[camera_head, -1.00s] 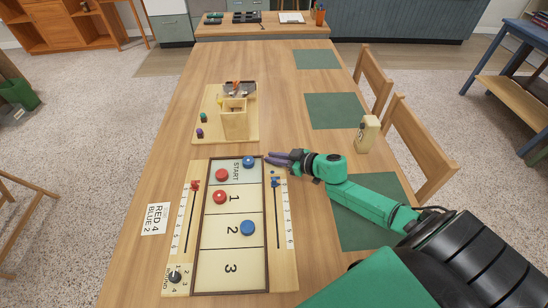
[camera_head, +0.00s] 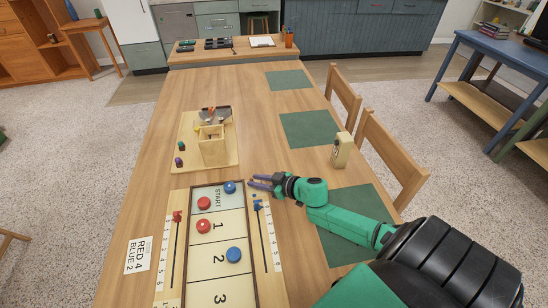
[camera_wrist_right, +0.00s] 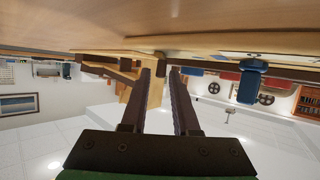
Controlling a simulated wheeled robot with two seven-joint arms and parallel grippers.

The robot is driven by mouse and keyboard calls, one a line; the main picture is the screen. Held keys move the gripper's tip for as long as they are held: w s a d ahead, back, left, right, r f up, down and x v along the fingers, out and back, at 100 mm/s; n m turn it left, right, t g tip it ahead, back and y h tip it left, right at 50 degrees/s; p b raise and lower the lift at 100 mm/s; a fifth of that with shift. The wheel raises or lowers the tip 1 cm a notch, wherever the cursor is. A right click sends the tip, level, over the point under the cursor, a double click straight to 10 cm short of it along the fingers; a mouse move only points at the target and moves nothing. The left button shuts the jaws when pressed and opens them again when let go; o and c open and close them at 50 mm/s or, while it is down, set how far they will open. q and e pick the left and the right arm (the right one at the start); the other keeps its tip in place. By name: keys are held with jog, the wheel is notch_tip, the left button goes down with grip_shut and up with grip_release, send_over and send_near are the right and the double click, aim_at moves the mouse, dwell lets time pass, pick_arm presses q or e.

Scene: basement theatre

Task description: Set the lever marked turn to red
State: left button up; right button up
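I cannot make out a lever marked turn in either view. The game board (camera_head: 220,262) has a left score strip with a red slider (camera_head: 177,216) and a right score strip with a blue slider (camera_head: 257,205). My right gripper (camera_head: 252,181) is just beyond the blue slider, by the board's START end, pointing left. Its two dark fingers also show in the right wrist view (camera_wrist_right: 166,72), apart with nothing seen between them. A blue piece (camera_wrist_right: 250,82) shows to the right of them there. My left gripper is not in view.
Red and blue discs lie on the board. A wooden stand (camera_head: 213,150) with a box and small coloured knobs is beyond it. A marked wooden block (camera_head: 341,150) stands to the right. A score card (camera_head: 139,255) lies left. Green mats and chairs line the right side.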

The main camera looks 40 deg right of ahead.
jog(key=p+v, duration=0.1)
jog(key=v, duration=1.2)
jog(key=shift+s+r+p, duration=0.15)
jog(key=shift+r+p, duration=0.05)
jog(key=shift+p, duration=0.15)
